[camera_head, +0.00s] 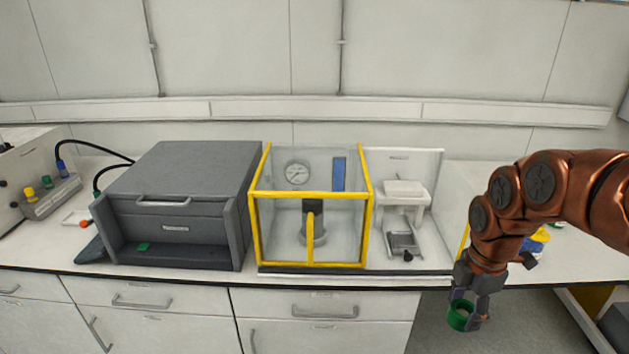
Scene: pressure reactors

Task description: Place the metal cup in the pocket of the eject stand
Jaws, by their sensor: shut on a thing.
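My copper arm comes in from the right, and my gripper (468,308) points down beyond the counter's front edge, over the floor. It is shut on a small round green-sided piece (461,317) with a dark opening. I cannot tell whether this is the metal cup or a holder around it; no bare metal cup shows clearly. A white stand (404,191) with a small grey platform below it stands on the counter, right of the yellow-framed box. It may be the eject stand. Its pocket is too small to make out.
A clear box with a yellow frame (311,264) holds a gauge and a press. A dark grey cabinet (181,225) stands left of it. Yellow and blue items (537,241) lie partly behind my arm. The counter's front strip is narrow.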

